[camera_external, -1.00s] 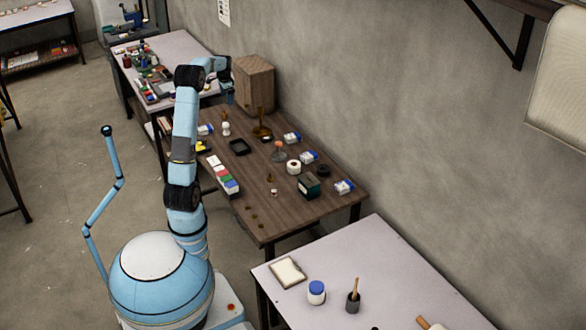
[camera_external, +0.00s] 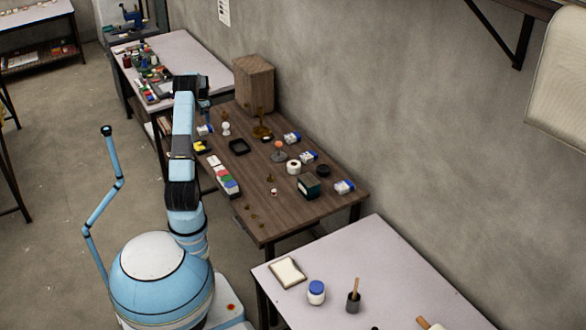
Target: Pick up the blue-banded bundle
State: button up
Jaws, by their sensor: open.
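Several small white bundles with blue on them lie on the brown wooden table. One bundle (camera_external: 204,130) is at its far left edge, beside my arm. Another (camera_external: 292,138) is near the wall, a third (camera_external: 309,157) is closer to the camera, and another (camera_external: 344,187) is by the right edge. My gripper (camera_external: 205,113) is small in this view and partly hidden by my arm. It is open, pointing down, and appears above the far-left bundle. I cannot tell the exact gap between them.
On the brown table (camera_external: 305,212) stand a wooden box (camera_external: 254,83), a black tray (camera_external: 239,147), a white roll (camera_external: 293,167), a dark green box (camera_external: 308,187) and a row of coloured blocks (camera_external: 223,175). The table's front right part is mostly clear.

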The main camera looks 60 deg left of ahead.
aim_at(206, 127)
jog(key=shift+s+a+f, duration=0.1)
jog(key=shift+f, duration=4)
jog(key=shift+c, duration=0.3)
jog(key=c, duration=1.1)
jog(key=shift+r, duration=0.1)
